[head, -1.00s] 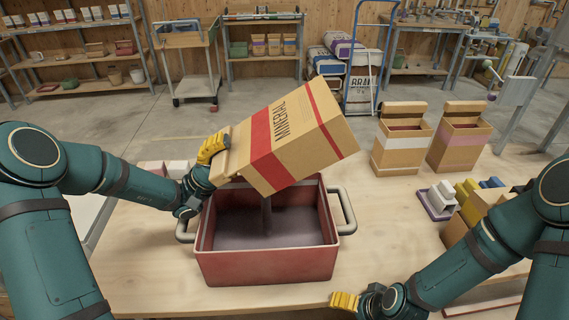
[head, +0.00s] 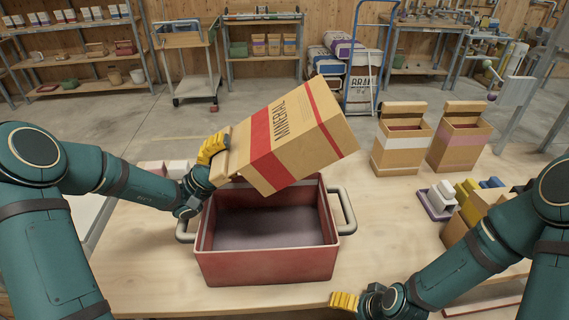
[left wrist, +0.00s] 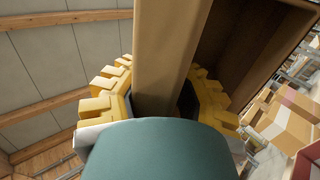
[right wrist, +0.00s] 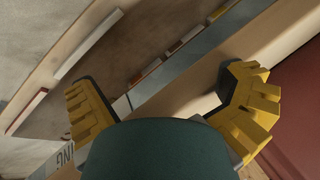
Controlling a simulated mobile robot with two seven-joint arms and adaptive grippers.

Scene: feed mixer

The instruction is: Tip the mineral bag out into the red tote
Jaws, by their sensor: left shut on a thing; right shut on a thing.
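The mineral bag (head: 285,125), tan with red bands, is tipped over above the red tote (head: 265,265), its mouth end low on the left. My left gripper (head: 213,148) is shut on the bag's edge at that end. In the left wrist view the tan edge (left wrist: 170,60) runs between its fingers, with the dark bag inside beside it. Dark grey-brown material (head: 265,228) covers the tote's floor. No stream falls from the bag. My right gripper (head: 345,301) is low at the table's front edge (right wrist: 190,95), which lies between its spread fingers.
Two open tan boxes (head: 403,145) (head: 460,142) stand at the back right of the table (head: 390,220). Small coloured items (head: 465,190) lie by my right arm. Bare table lies right of the tote. Shelves and a trolley (head: 188,65) stand behind.

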